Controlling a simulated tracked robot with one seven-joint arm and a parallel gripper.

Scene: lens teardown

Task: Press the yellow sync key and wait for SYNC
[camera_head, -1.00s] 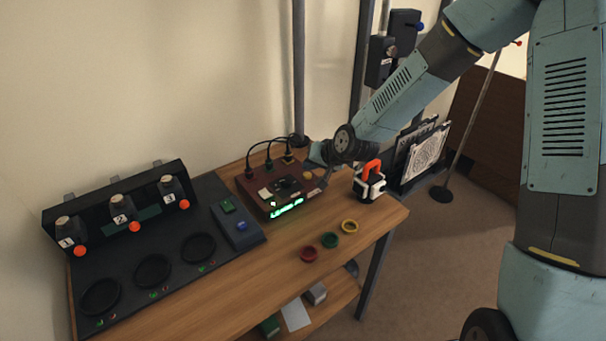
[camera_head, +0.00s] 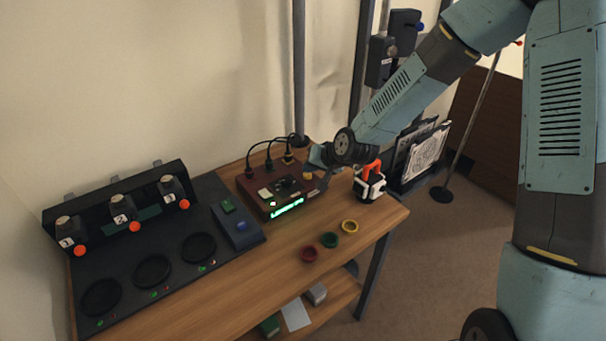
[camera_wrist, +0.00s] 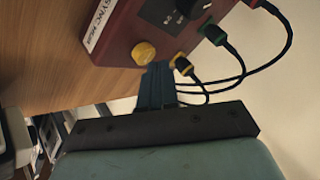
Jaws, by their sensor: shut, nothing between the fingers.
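A dark red box (camera_head: 262,203) stands on the wooden bench and has a lit green display (camera_head: 287,208) on its front, too small to read surely. The yellow key (camera_wrist: 144,53) is a round knob on the box's top near its edge; it also shows in the head view (camera_head: 307,176). My gripper (camera_wrist: 157,68) is shut and empty, with its fingertips close beside the yellow key. I cannot tell whether they touch it. In the head view my gripper (camera_head: 318,180) is at the box's right end, partly hidden by my wrist.
Black cables (camera_head: 268,158) rise from the box's back. A white and black block with an orange handle (camera_head: 370,181) stands close right of my gripper. A dark station with numbered units (camera_head: 122,222) fills the left.

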